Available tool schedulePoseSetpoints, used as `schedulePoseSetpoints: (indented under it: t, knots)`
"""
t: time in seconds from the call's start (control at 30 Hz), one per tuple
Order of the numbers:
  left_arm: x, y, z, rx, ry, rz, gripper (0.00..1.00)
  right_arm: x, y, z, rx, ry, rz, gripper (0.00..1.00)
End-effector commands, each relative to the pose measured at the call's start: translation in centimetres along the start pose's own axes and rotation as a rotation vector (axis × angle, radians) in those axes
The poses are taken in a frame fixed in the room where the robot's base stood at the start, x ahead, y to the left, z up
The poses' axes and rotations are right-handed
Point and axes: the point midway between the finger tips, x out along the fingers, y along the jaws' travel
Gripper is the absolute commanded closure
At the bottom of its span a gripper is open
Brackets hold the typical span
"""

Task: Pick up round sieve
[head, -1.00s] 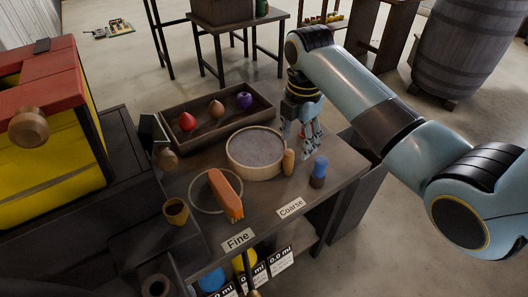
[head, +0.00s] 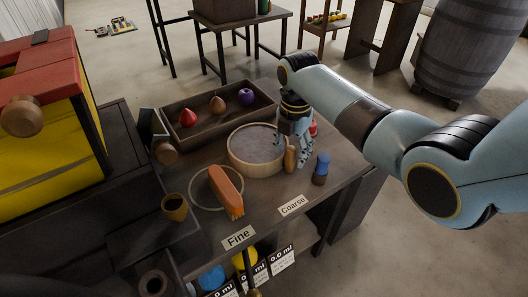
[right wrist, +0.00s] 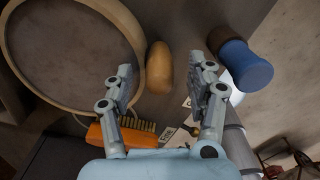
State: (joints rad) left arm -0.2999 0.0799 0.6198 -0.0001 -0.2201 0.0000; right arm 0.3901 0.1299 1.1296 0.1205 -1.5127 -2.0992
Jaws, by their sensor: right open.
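The round sieve (head: 250,169), a wooden hoop with a grey mesh, lies on the dark table in front of a wooden tray. It fills the upper left of the right wrist view (right wrist: 138,92). A tan rounded handle-like piece (head: 290,160) is beside its rim; I cannot tell if the two are joined. My right gripper (head: 291,153) is open, pointing down at the sieve's right side. In the right wrist view, the tan piece (right wrist: 159,68) shows between its fingers (right wrist: 164,74), and the sieve is left of them. My left gripper is not in view.
An orange brush (head: 224,190) lies across a thin ring (head: 196,199). A blue-topped piece (head: 321,168) stands close right of the gripper. The tray (head: 182,151) holds red, brown and purple tops. "Fine" (head: 238,237) and "Coarse" (head: 292,205) labels mark the front edge.

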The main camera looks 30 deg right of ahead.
Motion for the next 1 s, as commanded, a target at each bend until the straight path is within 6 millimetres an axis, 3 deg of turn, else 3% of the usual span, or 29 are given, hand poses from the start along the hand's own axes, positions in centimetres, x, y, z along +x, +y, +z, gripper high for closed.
schedulePoseSetpoints:
  t: [0.27,0.7,1.0]
  knots:
    - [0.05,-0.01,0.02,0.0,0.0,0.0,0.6,0.32,0.06,0.01,0.0,-0.001,0.002,0.45]
    - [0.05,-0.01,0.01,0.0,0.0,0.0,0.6,0.31,0.04,0.0,0.0,-0.001,0.002,1.0]
    - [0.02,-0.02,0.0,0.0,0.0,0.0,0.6,0.18,0.09,0.02,0.0,-0.001,0.003,1.0]
